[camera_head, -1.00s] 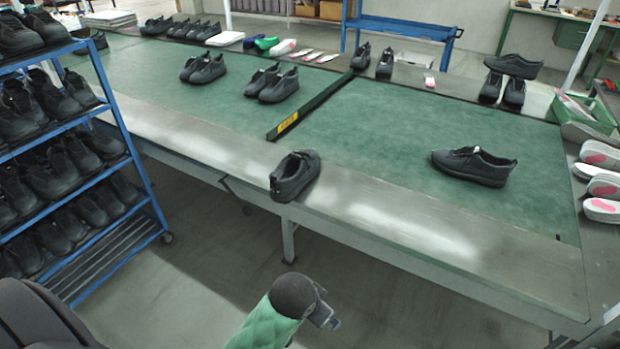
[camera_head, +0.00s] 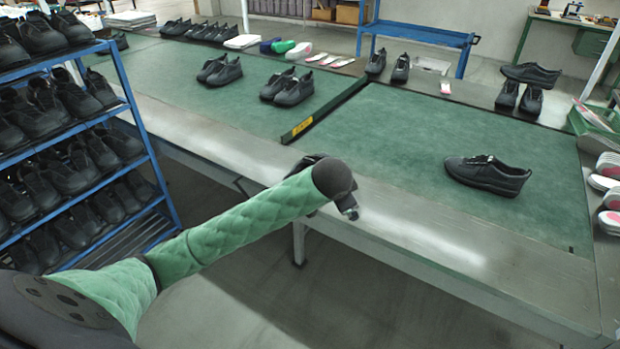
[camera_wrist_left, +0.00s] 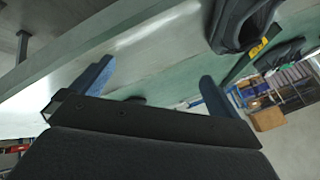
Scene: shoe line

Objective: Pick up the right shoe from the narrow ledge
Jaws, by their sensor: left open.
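A dark shoe (camera_head: 304,162) is on the narrow metal ledge (camera_head: 400,215) along the table's front edge. In the head view my left forearm hides most of it. In the left wrist view the dark shoe (camera_wrist_left: 234,22) shows at the top right, partly cut off, beyond the right-hand finger and apart from it. My left gripper (camera_head: 349,212) is over the ledge, to the right of the shoe, and mostly hidden by the wrist. The left wrist view shows its two blue fingers (camera_wrist_left: 155,85) spread with nothing between them. My right gripper is not in view.
A single dark shoe (camera_head: 487,174) lies on the green mat (camera_head: 400,130) to the right. Shoe pairs stand farther back. A dark divider bar (camera_head: 325,110) with a yellow label crosses the table. A blue shoe rack (camera_head: 140,130) stands at left. The ledge's right part is clear.

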